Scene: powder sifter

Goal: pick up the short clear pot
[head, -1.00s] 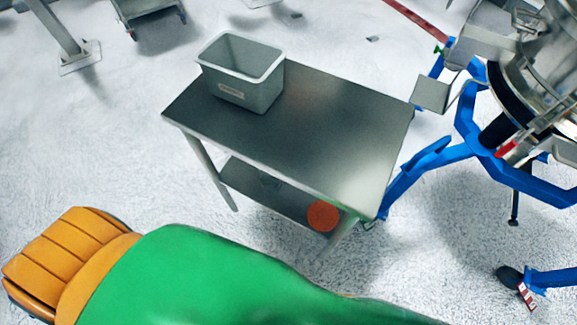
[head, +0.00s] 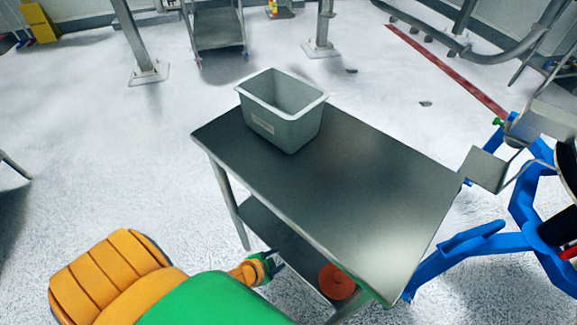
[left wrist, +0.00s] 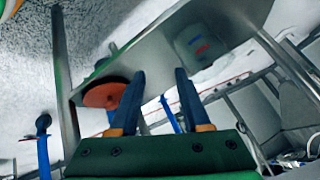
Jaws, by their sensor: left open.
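A pale, see-through shape with blue and red marks (left wrist: 203,42) lies beyond my right-hand fingertip in the left wrist view. It looks like the short clear pot, on the lower shelf of the steel table. In the head view I cannot make out the pot under the tabletop edge. My left gripper (head: 277,262) is at the front edge of the lower shelf, beneath the tabletop. In the left wrist view its two fingers (left wrist: 159,72) are apart with nothing held between them. My right gripper is not in view.
The steel table (head: 380,190) overhangs the lower shelf (head: 262,222). An orange round object (head: 337,281) sits at the shelf's right end. A grey bin (head: 287,129) stands on the tabletop. A blue frame (head: 455,250) is close on the right. Open floor lies left.

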